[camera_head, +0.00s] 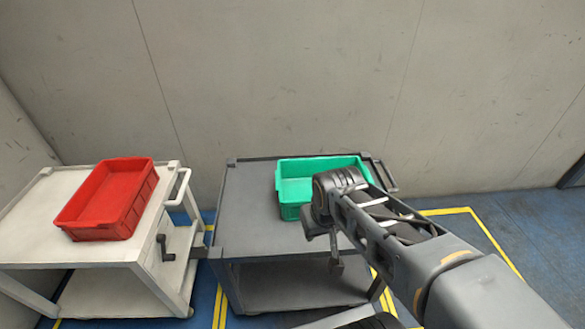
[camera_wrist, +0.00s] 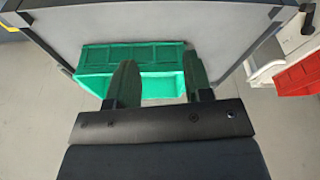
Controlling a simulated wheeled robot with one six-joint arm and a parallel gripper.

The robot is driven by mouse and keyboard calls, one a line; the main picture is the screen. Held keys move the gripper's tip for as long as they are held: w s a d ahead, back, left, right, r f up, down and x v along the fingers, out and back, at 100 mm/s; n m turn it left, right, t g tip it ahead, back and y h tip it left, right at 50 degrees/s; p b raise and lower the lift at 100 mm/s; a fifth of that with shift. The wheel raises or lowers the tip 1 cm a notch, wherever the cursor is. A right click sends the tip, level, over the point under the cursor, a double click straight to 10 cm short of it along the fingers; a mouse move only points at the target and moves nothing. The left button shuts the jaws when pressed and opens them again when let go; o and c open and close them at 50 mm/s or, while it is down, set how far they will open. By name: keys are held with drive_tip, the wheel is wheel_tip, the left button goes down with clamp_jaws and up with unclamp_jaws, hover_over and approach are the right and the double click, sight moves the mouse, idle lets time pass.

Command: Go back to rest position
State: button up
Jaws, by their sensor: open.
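My arm reaches in from the lower right in the head view. My gripper (camera_wrist: 158,78) is open in the wrist view, with its two fingers apart and nothing between them. The green bin (camera_head: 296,190) sits on the dark grey cart (camera_head: 250,215); my arm hides its right front part. The green bin (camera_wrist: 133,57) also shows beyond the fingers in the wrist view. In the head view my gripper hangs in front of the green bin, and its fingers are too small to make out.
A red bin (camera_head: 108,198) sits on a white cart (camera_head: 40,225) at the left; the visible inside looks empty. A wall (camera_head: 290,75) stands behind both carts. Yellow lines mark the blue floor (camera_head: 535,230), which is clear at the right.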

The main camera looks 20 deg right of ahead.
wheel_tip(320, 180, up, 20)
drive_tip(key=p, duration=1.8)
drive_tip(key=shift+a+t, duration=0.35)
drive_tip(key=shift+t, duration=0.05)
